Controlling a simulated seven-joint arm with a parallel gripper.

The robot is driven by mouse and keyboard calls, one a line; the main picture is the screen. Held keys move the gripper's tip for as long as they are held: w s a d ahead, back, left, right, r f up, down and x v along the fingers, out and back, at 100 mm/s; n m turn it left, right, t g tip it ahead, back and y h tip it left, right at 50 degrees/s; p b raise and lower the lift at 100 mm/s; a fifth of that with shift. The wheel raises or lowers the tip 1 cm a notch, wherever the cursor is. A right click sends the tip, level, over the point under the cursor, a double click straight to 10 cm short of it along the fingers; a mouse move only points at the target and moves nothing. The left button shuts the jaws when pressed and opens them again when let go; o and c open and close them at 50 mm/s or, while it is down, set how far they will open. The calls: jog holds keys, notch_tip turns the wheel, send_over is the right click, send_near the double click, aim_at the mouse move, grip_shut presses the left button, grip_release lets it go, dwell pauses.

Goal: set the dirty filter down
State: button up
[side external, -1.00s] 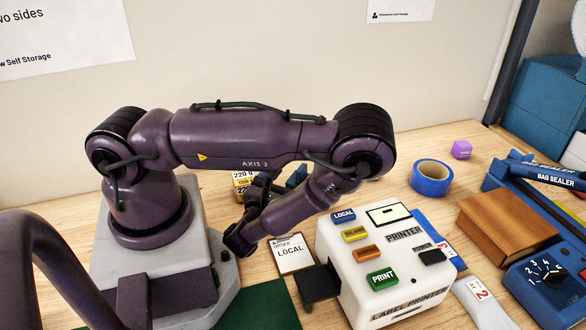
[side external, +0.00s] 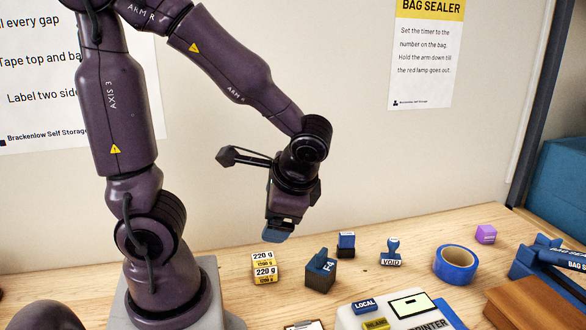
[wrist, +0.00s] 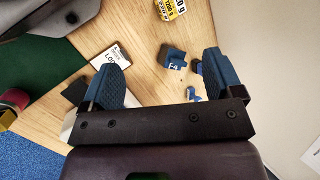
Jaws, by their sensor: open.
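My gripper (side external: 272,232) hangs over the bench with its blue finger pads pointing down, above and beside the yellow weight blocks. In the wrist view the two blue fingers (wrist: 163,78) are wide apart with nothing between them. I cannot make out a thing that is clearly the dirty filter. A dark block with a blue top marked F4 (side external: 320,272) stands on the bench to the right of the gripper. It also shows beyond the fingers in the wrist view (wrist: 174,59), apart from them.
The white label printer (side external: 440,322) is at the front, a brown box (side external: 535,303) at right.

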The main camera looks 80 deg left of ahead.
jog(key=w+d+r+n+t+h, duration=0.1)
jog(key=d+r+n+t+h, duration=0.1)
jog(key=d+r+t+h, duration=0.3)
notch_tip(320, 180, up, 5)
jog(key=d+t, duration=0.1)
jog(key=t, duration=0.1)
jog(key=shift+t+h, duration=0.4)
